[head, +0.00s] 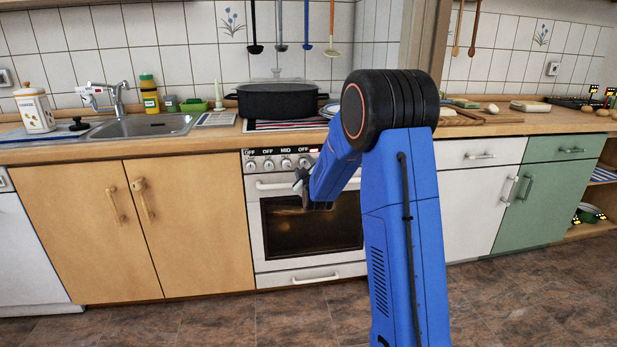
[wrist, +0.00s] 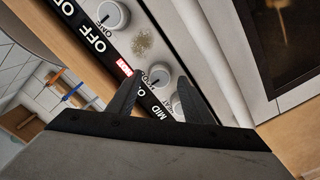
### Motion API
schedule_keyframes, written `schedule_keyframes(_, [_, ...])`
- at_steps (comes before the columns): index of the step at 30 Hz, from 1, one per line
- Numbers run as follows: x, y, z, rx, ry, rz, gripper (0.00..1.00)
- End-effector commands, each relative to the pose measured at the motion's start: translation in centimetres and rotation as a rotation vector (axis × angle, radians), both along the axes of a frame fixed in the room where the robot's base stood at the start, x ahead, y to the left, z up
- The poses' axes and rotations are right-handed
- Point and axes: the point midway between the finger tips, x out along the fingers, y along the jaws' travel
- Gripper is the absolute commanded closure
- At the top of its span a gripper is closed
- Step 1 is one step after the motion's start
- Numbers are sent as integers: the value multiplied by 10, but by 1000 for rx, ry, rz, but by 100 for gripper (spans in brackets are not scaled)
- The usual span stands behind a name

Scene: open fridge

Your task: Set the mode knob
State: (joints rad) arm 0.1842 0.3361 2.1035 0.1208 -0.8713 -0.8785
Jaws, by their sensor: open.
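In the head view the white oven has a row of round knobs (head: 268,165) under black labels reading OFF, OFF, MID, OFF. My gripper (head: 299,178) is in front of this row; the arm hides the right part of the panel. In the wrist view my gripper (wrist: 158,76) is open and empty. One white knob (wrist: 160,73) shows between its fingertips; contact cannot be told. The knob by the MID label (wrist: 178,104) is partly hidden by a finger. Another knob (wrist: 112,15) lies past the red display (wrist: 124,67).
The oven door handle (head: 275,185) runs just below the knobs. A black pot (head: 278,102) stands on the hob above. The counter edge (wrist: 75,62) lies close to the panel. Wooden cabinets (head: 135,230) flank the oven on the left. The floor in front is clear.

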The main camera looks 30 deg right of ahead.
Motion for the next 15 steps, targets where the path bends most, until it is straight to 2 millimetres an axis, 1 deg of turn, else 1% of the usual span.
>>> schedule_keyframes(5, [-30, 9, 1, 0, -1, 1, 54])
schedule_keyframes(15, [-95, 27, 1, 0, -1, 0, 54])
